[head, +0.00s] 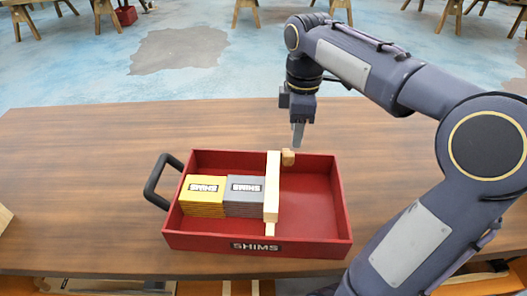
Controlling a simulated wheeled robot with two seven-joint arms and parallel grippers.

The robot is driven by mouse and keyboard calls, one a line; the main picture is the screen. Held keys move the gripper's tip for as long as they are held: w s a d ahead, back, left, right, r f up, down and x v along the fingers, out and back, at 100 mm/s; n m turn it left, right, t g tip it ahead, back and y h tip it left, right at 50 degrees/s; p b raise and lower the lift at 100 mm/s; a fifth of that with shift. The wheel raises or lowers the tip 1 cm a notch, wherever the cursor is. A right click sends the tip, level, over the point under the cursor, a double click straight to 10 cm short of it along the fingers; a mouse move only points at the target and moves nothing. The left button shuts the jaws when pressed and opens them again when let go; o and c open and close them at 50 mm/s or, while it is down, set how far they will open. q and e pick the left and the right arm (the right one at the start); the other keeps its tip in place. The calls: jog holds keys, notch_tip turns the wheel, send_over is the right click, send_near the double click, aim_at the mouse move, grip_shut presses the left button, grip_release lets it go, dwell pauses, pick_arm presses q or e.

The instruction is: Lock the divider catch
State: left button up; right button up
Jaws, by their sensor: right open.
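A red tray (344,207) marked SHIMS stands on the wooden table. A pale wooden divider (272,188) crosses it from back to front. A small brown wooden block (288,157), which looks like the catch, sits against the divider's right side near the tray's back wall. My right gripper (298,143) points down just above and behind this block, slightly to its right. It is open and appears empty; whether its fingers touch the block cannot be told. My left gripper is not in view.
Yellow shims (203,196) and grey shims (244,196) are stacked left of the divider. The tray's right part is empty. A black handle (161,181) sticks out on the tray's left. Sawhorses (246,10) stand far behind.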

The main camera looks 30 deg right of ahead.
aim_at(291, 154)
jog(key=shift+w+d+f+n, duration=0.2)
jog(key=shift+w+f+n, duration=0.25)
jog(key=shift+w, duration=0.35)
jog(key=shift+w+f, duration=0.15)
jog(key=shift+f, duration=0.05)
notch_tip(291, 154, down, 7)
jog(key=shift+r+b, duration=0.1)
jog(key=shift+b, duration=0.7)
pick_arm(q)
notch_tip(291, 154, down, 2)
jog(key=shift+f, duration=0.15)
